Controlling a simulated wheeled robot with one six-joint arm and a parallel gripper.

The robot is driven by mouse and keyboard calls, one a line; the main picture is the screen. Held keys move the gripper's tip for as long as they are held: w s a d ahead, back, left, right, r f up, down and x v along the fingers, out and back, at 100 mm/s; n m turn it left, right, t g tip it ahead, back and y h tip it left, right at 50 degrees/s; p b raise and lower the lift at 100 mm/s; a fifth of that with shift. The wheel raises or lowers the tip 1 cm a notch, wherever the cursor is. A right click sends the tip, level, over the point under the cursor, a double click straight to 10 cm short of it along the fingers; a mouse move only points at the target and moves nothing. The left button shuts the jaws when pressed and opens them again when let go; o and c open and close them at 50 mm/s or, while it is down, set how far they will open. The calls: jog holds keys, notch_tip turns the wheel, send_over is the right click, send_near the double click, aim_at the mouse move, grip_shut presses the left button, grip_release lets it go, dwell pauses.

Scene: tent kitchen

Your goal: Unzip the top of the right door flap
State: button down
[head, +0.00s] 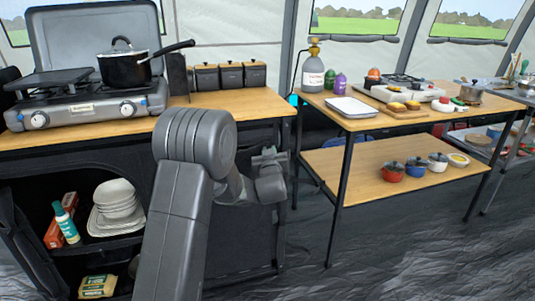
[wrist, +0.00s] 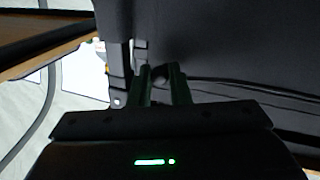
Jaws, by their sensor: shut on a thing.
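The right door flap (head: 240,225) is dark fabric on the front of the cabinet under the stove table, and it hangs closed. In the wrist view dark fabric (wrist: 240,45) fills the upper right, with a seam or zip line running to the right from my fingers. My gripper (wrist: 162,72) is shut on a small dark rounded piece (wrist: 160,76), which looks like the zip pull. In the head view my gripper (head: 267,158) is at the upper right of the flap, just below the tabletop. Its fingertips and the pull cannot be made out there.
The stove table (head: 240,103) is just above my gripper, with a stove (head: 85,105), a pot (head: 124,68) and canisters (head: 230,76). The left cabinet side is open, showing bowls (head: 115,200). A second table (head: 335,118) stands right; floor (head: 390,255) in front is clear.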

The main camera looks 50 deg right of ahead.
jog(key=c, duration=1.3)
grip_release()
jog(key=shift+s+d, duration=0.1)
jog(key=shift+d, duration=0.1)
jog(key=shift+a, duration=0.1)
jog(key=p+v, duration=0.2)
jog(key=v, duration=1.1)
jog(key=shift+s+a, duration=0.25)
jog(key=shift+s, duration=0.05)
jog(key=shift+d, duration=0.1)
jog(key=b+x, duration=0.2)
jog(key=x, duration=1.1)
jog(key=shift+w+d, duration=0.2)
jog(key=shift+w, duration=0.2)
jog(key=shift+a+f, duration=0.1)
jog(key=shift+a, duration=0.05)
